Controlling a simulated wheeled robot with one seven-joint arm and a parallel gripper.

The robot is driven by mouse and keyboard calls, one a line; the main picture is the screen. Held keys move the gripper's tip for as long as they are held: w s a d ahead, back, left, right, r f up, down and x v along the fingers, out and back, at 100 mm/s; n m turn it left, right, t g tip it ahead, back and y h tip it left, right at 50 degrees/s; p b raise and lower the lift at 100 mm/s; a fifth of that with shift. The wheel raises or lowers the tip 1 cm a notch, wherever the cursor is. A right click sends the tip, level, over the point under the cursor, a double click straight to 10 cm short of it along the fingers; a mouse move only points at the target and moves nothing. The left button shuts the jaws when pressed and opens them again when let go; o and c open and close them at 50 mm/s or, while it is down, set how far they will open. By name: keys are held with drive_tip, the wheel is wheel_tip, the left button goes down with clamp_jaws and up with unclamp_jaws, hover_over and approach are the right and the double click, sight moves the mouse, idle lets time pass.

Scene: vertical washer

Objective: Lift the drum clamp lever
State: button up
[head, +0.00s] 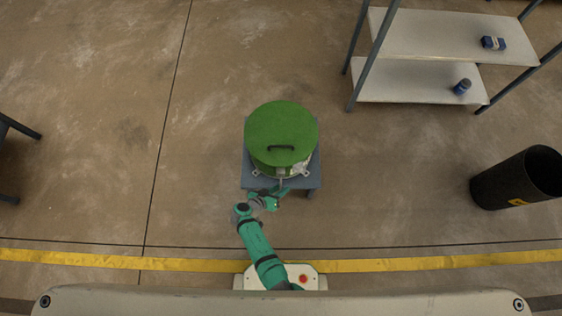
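The washer drum (255,161) stands on a small blue-grey stand (312,172), with a round green lid (281,122) on top. The lid is down and has a dark handle (281,148) near its front edge. A small light metal part, probably the drum clamp lever (281,173), shows at the drum's front; its exact position is too small to tell. My gripper (285,189) is at the front of the stand, just below that part. I cannot tell whether it touches the part, and its fingers are too small to read.
A black bin (515,180) stands at the right. A dark table edge (18,128) shows at the left. The floor around the stand is clear.

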drive_tip(key=shift+w+d+f, duration=0.15)
drive_tip(key=shift+w+f, duration=0.1)
drive_tip(key=shift+f, duration=0.05)
clamp_jaws()
